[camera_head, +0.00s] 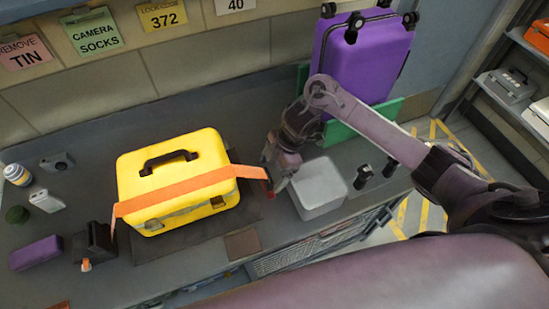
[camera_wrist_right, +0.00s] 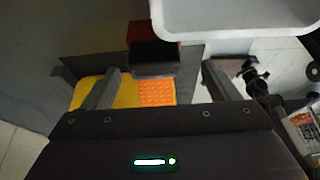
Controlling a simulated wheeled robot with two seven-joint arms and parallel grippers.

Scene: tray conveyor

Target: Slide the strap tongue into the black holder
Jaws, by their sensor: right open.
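A yellow case (camera_head: 190,165) with a black handle lies on the dark bench, an orange strap (camera_head: 175,190) across it. The strap's right end sticks out past the case to my right gripper (camera_head: 272,178). In the right wrist view, a black block (camera_wrist_right: 155,58) with a red part behind it lies between the spread fingers of this gripper (camera_wrist_right: 162,85). Beyond it show the orange strap (camera_wrist_right: 156,93) and yellow case (camera_wrist_right: 90,90). I cannot tell whether this block is the tongue or the holder. A black box (camera_head: 97,240) stands at the strap's left end. My left gripper is out of view.
A white bin (camera_head: 318,188) stands close to the right of my right gripper. A purple suitcase (camera_head: 365,50) stands behind. A purple box (camera_head: 36,253), a white bottle (camera_head: 17,174) and other small items lie on the left. A brown patch (camera_head: 243,244) lies in front.

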